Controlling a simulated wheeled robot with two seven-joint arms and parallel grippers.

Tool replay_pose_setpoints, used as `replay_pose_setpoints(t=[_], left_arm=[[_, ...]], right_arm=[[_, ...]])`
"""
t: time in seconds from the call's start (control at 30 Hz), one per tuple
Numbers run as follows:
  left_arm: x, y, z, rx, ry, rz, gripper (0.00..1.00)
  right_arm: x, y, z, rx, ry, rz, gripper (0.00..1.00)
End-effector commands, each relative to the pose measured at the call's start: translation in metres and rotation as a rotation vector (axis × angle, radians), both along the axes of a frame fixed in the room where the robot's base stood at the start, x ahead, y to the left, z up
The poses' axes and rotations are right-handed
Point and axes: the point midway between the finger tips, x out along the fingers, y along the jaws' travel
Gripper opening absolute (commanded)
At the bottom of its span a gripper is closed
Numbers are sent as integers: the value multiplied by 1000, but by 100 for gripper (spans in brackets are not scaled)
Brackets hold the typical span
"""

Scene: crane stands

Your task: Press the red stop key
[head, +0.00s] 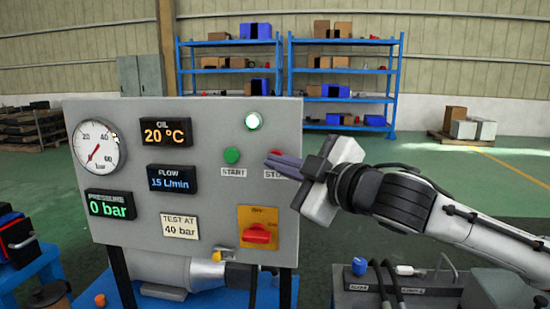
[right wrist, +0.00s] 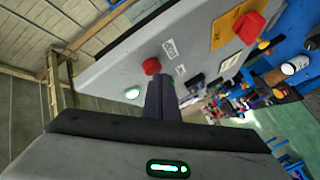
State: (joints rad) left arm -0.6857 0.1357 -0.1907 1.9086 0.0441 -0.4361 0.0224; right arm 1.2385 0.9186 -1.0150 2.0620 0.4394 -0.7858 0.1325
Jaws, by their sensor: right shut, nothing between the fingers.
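The red stop key (head: 277,152) is on the grey panel (head: 205,125), right of the green start key (head: 232,155). In the head view my right gripper (head: 269,161) covers much of the stop key and part of its label. The right gripper is shut and empty, its fingers pointing left across the panel. In the right wrist view the red key (right wrist: 151,66) shows just beyond the dark fingertips (right wrist: 158,80); I cannot tell whether they touch it. The green start key is not seen there. My left gripper is not in view.
Blue shelves (head: 290,85) stand far behind.

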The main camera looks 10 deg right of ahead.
Motion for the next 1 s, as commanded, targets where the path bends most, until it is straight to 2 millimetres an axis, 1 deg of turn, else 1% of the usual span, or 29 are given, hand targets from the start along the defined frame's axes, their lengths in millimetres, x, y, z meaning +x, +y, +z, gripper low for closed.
replay_pose_setpoints(t=[0.7,0.87,1.0], left_arm=[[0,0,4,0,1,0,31],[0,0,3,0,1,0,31],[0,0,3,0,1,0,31]], right_arm=[[6,-3,0,-1,0,-2,0],[5,-2,0,0,0,-2,0],[-1,0,-1,-1,2,-1,0]])
